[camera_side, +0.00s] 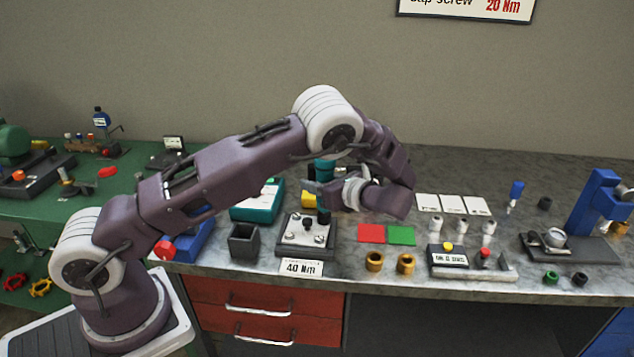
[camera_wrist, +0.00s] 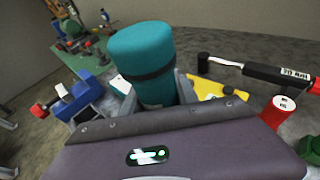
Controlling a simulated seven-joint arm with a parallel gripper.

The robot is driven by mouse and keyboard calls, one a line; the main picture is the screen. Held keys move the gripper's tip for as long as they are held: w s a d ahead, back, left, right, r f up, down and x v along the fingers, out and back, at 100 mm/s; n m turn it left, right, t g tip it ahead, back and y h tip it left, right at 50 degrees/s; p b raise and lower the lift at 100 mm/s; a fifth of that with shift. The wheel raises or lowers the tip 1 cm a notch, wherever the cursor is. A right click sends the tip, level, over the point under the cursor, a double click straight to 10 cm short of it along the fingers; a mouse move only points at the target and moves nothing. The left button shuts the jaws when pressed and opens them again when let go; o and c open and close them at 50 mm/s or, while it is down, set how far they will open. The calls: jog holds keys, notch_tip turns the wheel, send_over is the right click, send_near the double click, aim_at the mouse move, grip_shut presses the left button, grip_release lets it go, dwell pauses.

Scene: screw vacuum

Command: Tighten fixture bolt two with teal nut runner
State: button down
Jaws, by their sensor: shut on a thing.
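The teal nut runner (camera_wrist: 141,55) stands upright between the jaws of my gripper (camera_wrist: 153,100) in the wrist view. Its teal top shows in the side view (camera_side: 324,171), above the fixture plate. The fixture (camera_side: 317,240) is a dark block with a light metal plate and several bolts, with a "40 Nm" card (camera_side: 302,267) at its front. My gripper (camera_side: 322,190) is shut on the nut runner over the back part of the fixture. The runner's lower end is dark and reaches down near the plate. I cannot tell which bolt it is over or whether it touches one.
A dark open box (camera_side: 244,241) stands just left of the fixture, with a teal case (camera_side: 250,213) behind it. Red (camera_side: 371,233) and green (camera_side: 402,235) pads lie to the right. Two brass sockets (camera_side: 375,261) stand near the front edge. A blue press (camera_side: 592,205) is at far right.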

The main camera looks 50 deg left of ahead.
jog(key=shift+r, duration=2.55)
